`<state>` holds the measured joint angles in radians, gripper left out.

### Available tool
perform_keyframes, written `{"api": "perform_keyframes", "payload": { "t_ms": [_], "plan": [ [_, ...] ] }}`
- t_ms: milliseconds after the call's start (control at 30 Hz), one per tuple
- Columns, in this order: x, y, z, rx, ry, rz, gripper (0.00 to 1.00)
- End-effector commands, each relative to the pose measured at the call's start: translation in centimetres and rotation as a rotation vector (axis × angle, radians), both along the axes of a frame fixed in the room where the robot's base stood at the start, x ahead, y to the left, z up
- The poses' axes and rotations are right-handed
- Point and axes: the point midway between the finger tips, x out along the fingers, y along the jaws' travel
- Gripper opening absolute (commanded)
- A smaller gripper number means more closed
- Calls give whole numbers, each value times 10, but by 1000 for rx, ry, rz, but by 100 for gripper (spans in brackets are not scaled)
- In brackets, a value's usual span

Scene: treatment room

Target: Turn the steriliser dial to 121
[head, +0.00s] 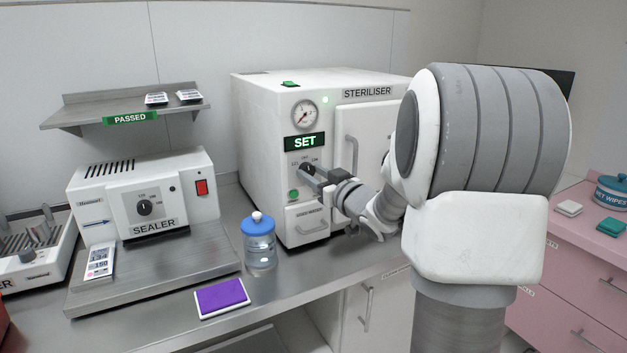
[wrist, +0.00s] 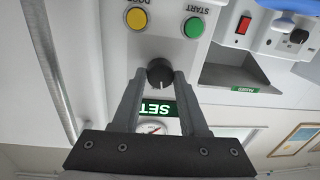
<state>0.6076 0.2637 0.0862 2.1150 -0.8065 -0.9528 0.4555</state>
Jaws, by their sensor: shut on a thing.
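The white steriliser (head: 262,130) stands on the bench with its front toward me. Its small black dial (head: 305,168) sits below the green SET display (head: 304,142), with small number labels above it, one at the left looking like 121. My gripper (head: 311,172) reaches in from the right and is shut on the dial. In the wrist view, which is upside down, the black dial (wrist: 160,73) is between the two fingertips of my gripper (wrist: 160,77). The dial's exact pointing is too small to tell.
A green START button (wrist: 194,27) and a yellow button (wrist: 136,19) are close to the dial. A blue-capped bottle (head: 260,248) and a purple pad (head: 222,298) stand on the bench left of my arm. The sealer (head: 185,185) is further left. The steriliser door handle (head: 352,155) is close to my gripper.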

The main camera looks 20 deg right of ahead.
Motion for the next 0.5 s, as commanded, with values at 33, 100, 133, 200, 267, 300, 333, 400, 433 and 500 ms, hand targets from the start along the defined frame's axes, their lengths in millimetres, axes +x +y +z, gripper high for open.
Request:
{"api": "perform_keyframes", "payload": {
  "t_ms": [33, 100, 133, 200, 267, 300, 333, 400, 433, 500],
  "plan": [
    [0, 1, -3, -41, -4, 2, 0],
    [0, 1, -3, -105, -6, 1, 0],
    [0, 1, -3, -132, -7, 2, 0],
    [0, 1, -3, -197, -9, 1, 0],
    [0, 1, -3, -251, -11, 1, 0],
    [0, 2, -3, -287, -13, 3, 0],
    [0, 1, -2, -313, -14, 2, 0],
    [0, 1, -3, -372, -14, 0, 0],
    [0, 1, -3, -396, -16, 1, 0],
    [0, 2, -2, -449, -17, 2, 0]
  ]
}}
